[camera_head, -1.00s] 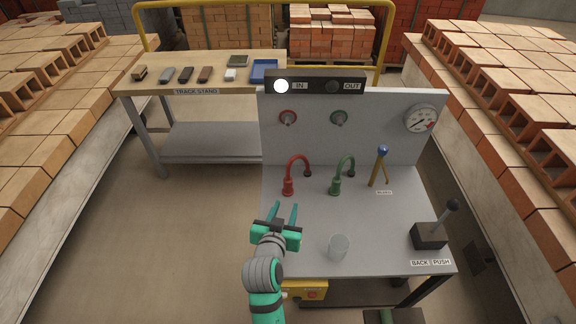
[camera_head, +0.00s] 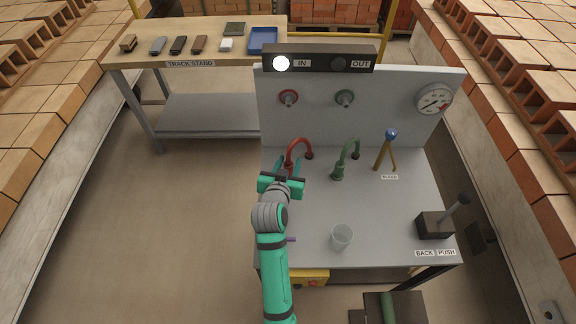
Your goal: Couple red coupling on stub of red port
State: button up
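The red coupling (camera_head: 288,168) stands on the grey bench top at the base of a curved red hose (camera_head: 301,141). The hose's other end meets a dark fitting on the bench to the right. The red port (camera_head: 289,97), a red ring with a metal stub, is on the upright panel above the hose. Its stub is bare. My gripper (camera_head: 287,166) is at the red coupling, its two teal fingers apart, one on each side of it. Whether they touch it cannot be told. The gripper body hides the coupling's lower part.
A green hose with its coupling (camera_head: 339,172) stands to the right, below the green port (camera_head: 345,97). Also on the bench are a blue-knobbed bleed lever (camera_head: 391,135), a clear cup (camera_head: 341,237) and a black lever box (camera_head: 435,225). The IN lamp (camera_head: 281,63) is lit white.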

jog(key=shift+a+x, duration=0.2)
jog(key=shift+x, duration=2.45)
grip_shut()
